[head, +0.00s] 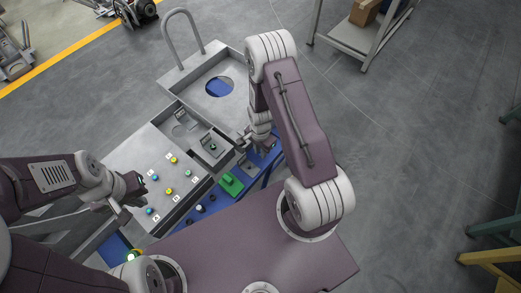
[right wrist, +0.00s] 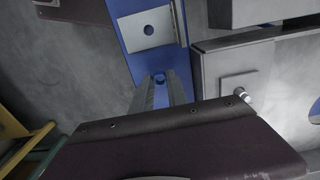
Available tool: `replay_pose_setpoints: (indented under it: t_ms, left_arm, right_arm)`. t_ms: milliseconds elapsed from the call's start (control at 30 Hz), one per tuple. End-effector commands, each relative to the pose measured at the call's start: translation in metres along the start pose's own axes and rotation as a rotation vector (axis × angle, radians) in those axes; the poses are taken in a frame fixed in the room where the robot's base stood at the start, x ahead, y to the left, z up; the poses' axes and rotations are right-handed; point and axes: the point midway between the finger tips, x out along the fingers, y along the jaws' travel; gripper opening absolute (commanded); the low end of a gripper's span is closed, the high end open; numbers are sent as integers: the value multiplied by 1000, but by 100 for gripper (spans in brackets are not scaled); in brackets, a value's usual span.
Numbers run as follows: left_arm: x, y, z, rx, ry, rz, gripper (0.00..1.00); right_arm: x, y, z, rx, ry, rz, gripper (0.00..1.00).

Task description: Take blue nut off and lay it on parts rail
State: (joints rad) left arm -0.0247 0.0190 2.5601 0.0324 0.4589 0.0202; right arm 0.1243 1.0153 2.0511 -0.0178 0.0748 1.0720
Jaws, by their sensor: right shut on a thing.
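My right gripper (right wrist: 160,88) is shut on a small blue nut (right wrist: 160,77), which shows between its fingertips in the right wrist view. In the head view my right gripper (head: 257,145) is over the right part of the blue parts rail (head: 187,222), and the nut cannot be made out there. The blue rail also shows in the right wrist view (right wrist: 176,62), just under and beyond the fingertips. Whether the nut touches the rail I cannot tell. My left gripper (head: 120,203) is at the left edge of the panel, and its jaws are too small to read.
The grey panel (head: 140,160) carries several small coloured nuts with white labels. A green block (head: 230,184) and small black and white parts lie on the rail. A plate with a hole (right wrist: 145,28) sits on the rail. A stud (right wrist: 243,96) stands on a square plate nearby.

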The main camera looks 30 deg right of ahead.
Motion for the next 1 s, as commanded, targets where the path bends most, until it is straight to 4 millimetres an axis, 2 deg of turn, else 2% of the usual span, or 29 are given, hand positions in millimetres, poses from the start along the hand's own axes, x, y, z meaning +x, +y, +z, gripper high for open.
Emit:
replay_pose_setpoints:
  t_ms: [33, 367, 1000]
  left_arm:
    - [4, 0, 0, 0, 0, 0, 0]
    - [3, 0, 0, 0, 0, 0, 0]
    - [12, 0, 1, 0, 0, 0, 0]
  right_arm:
    - [5, 0, 0, 0, 0, -1, 0]
    - [3, 0, 0, 0, 0, 0, 0]
    - [16, 0, 0, 0, 0, 0, 0]
